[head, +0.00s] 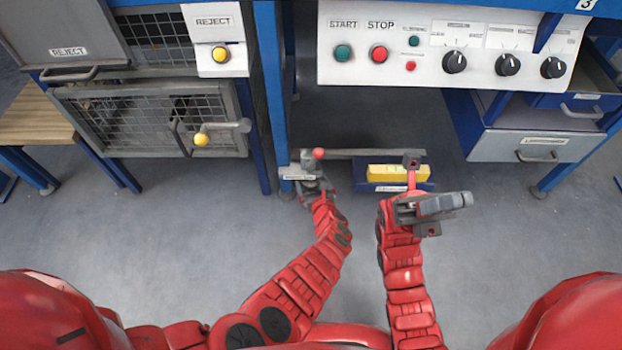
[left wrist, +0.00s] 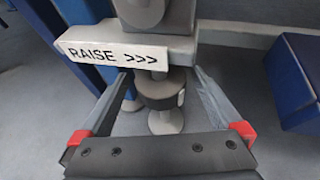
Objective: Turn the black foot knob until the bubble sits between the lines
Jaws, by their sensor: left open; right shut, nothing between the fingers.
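The black foot knob (left wrist: 160,92) shows in the left wrist view, under a white plate marked "RAISE >>>" (left wrist: 122,55), with a round foot pad below it. My left gripper (left wrist: 160,88) is open, with one finger on each side of the knob; I cannot tell whether either finger touches it. In the head view my left gripper (head: 312,190) is low at the blue post, and the knob is hidden there. A yellow spirit level (head: 398,171) lies on a blue ledge; its bubble is too small to read. My right gripper (head: 440,205) is shut and empty, in front of the level.
A grey bar with a red ball end (head: 318,154) runs above the ledge (head: 365,180). A control panel (head: 400,75) and a drawer unit (head: 520,145) stand at the upper right. A mesh cage (head: 150,120) is at the left. The front floor is clear.

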